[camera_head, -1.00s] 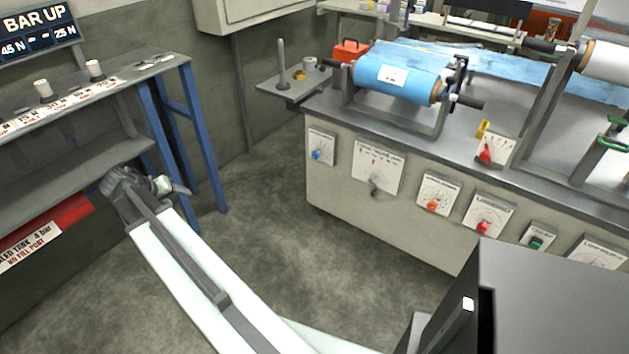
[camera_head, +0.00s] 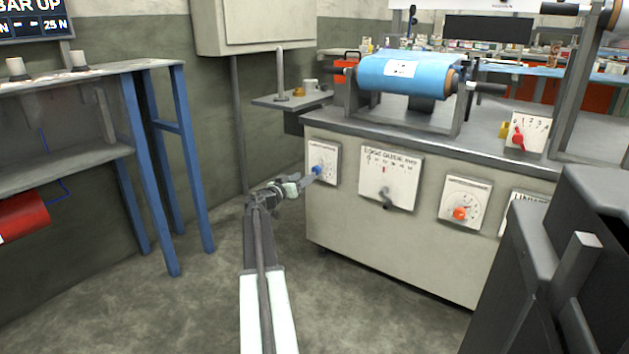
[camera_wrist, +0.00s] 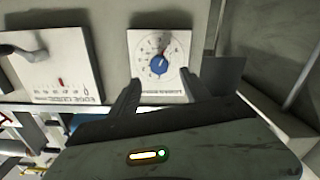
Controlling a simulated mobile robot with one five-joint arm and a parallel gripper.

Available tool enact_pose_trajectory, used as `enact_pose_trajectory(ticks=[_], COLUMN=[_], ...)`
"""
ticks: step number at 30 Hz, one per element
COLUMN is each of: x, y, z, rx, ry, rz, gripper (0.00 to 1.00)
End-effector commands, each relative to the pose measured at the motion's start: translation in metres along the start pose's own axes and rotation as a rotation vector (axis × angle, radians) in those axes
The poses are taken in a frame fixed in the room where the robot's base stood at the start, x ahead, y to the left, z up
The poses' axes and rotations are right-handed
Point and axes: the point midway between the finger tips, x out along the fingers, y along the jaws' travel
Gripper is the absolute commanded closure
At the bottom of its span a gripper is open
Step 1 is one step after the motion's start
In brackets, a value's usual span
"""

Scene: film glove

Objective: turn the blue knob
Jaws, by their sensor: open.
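The blue knob (camera_head: 317,170) sits on a white dial plate (camera_head: 325,156) at the left end of the machine's front panel. In the wrist view the blue knob (camera_wrist: 159,64) is round, with a red mark on the dial just above it. My gripper (camera_head: 307,181) is at the left of the dial plate in the head view, pointing towards the knob. In the wrist view my gripper (camera_wrist: 161,88) is open, with its two fingers below and to either side of the knob. Nothing is between the fingers, and the knob looks apart from them.
A white plate with a grey lever (camera_head: 387,199) is beside the knob's plate, and an orange-red knob (camera_head: 459,213) is further right. A small shelf (camera_head: 285,103) juts out above left. A blue-legged bench (camera_head: 190,160) stands at left. The floor between is clear.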

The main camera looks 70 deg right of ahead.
Motion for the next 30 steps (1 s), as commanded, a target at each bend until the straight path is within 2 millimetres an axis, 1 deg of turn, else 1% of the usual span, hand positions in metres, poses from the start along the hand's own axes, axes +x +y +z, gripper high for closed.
enact_pose_trajectory(ticks=[5, 12, 15, 18, 23, 26, 27, 29, 30], x=[0.016, 0.061, 0.074, 0.078, 0.077, 0.077, 0.077, 0.077, 0.077], y=[-0.001, -0.001, 0.000, 0.000, 0.001, 0.001, 0.001, 0.001, 0.001], z=[-0.001, -0.001, 0.000, 0.000, 0.000, 0.000, 0.000, 0.000, 0.000], rx=[0.000, 0.000, 0.000, 0.000, 0.000, 0.000, 0.000, 0.000, 0.000], ry=[-0.002, -0.002, -0.003, -0.002, -0.003, -0.003, -0.003, -0.003, -0.003], rz=[0.001, 0.001, 0.002, 0.001, 0.001, 0.001, 0.001, 0.001, 0.001], gripper=[0.45, 0.45, 0.45, 0.45, 0.45, 0.70, 0.81, 0.97, 1.00])
